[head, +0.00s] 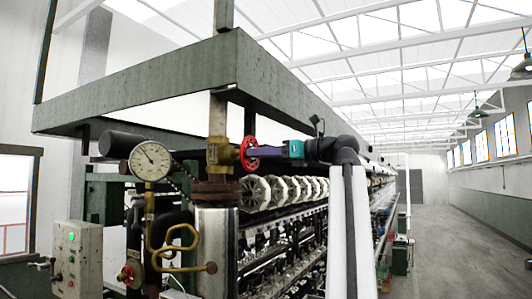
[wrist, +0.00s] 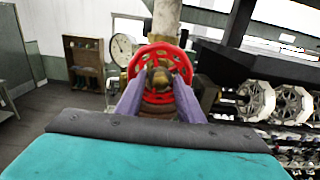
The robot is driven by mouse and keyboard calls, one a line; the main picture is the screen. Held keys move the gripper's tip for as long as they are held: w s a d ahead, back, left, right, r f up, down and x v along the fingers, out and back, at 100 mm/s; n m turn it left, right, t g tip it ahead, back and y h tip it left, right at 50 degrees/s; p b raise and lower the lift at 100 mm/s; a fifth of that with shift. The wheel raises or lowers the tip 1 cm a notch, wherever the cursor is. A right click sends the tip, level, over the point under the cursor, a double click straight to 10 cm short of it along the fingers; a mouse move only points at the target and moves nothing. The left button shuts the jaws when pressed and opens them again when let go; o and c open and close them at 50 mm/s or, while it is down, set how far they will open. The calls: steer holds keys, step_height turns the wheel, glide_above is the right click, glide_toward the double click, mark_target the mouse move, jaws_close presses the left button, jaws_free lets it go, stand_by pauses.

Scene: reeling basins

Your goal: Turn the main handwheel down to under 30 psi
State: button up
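The red main handwheel (head: 250,153) sits on a brass valve (head: 219,153) on an upright pipe. In the wrist view the handwheel (wrist: 160,47) faces me, with a dark hub at its centre. My gripper (wrist: 159,84) has its two purple fingers spread apart at the wheel, one on each side of the hub; contact with the wheel is unclear. In the head view my gripper (head: 262,152) reaches the wheel from the right. A round white gauge (head: 151,161) stands left of the valve, its dark needle toward the upper left; its numbers are too small to read.
A smaller red handwheel (head: 126,273) sits low on the left piping. A grey control box (head: 78,257) with a green light stands at far left. A green beam (head: 190,75) runs overhead, and white reels (head: 290,188) line the machine. The right aisle (head: 470,240) is clear.

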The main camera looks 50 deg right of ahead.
jaws_close()
steer(key=shift+m, duration=0.3)
steer(key=shift+m+p, duration=0.45)
steer(key=shift+m, duration=1.85)
